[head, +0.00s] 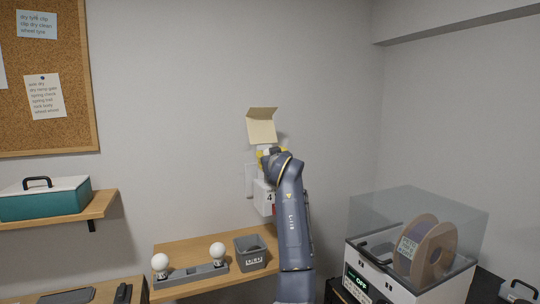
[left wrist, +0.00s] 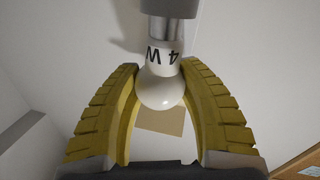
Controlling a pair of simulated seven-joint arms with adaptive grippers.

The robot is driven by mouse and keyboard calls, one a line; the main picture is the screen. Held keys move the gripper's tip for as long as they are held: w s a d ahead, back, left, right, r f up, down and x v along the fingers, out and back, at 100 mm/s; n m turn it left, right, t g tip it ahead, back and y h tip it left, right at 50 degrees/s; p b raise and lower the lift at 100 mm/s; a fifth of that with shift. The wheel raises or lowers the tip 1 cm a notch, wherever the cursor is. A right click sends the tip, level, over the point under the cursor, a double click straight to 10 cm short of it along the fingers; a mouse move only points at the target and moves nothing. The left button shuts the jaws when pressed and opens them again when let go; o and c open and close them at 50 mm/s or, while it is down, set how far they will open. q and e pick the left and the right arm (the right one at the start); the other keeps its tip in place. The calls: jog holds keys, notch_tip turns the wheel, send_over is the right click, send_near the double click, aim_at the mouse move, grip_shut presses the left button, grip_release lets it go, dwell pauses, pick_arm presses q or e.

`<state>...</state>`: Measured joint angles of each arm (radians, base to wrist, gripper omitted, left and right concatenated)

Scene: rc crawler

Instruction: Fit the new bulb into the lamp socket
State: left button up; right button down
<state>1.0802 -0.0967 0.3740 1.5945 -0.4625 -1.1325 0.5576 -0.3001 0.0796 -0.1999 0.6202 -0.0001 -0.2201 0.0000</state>
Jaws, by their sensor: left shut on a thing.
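My left gripper (head: 268,153) is raised at the wall, just under a cream lamp shade (head: 262,130). In the left wrist view its yellow ribbed fingers (left wrist: 158,75) are shut on a white round bulb (left wrist: 160,92). The bulb's neck is marked "4 W", and its grey metal cap (left wrist: 166,28) points to the top of the picture. In the head view the gripper mostly hides the bulb and socket. My right gripper is not in view.
A wooden shelf (head: 190,246) below bears a grey holder (head: 192,274) with two white bulbs and a grey bin (head: 250,255) labelled "OLD". A white box (head: 263,197) marked "4" is beside my arm. A clear-topped printer (head: 410,250) stands at right.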

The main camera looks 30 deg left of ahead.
pick_arm(q)
jog(key=shift+f, duration=0.75)
jog(key=o, duration=1.2)
jog(key=shift+c, duration=0.2)
jog(key=v, duration=1.2)
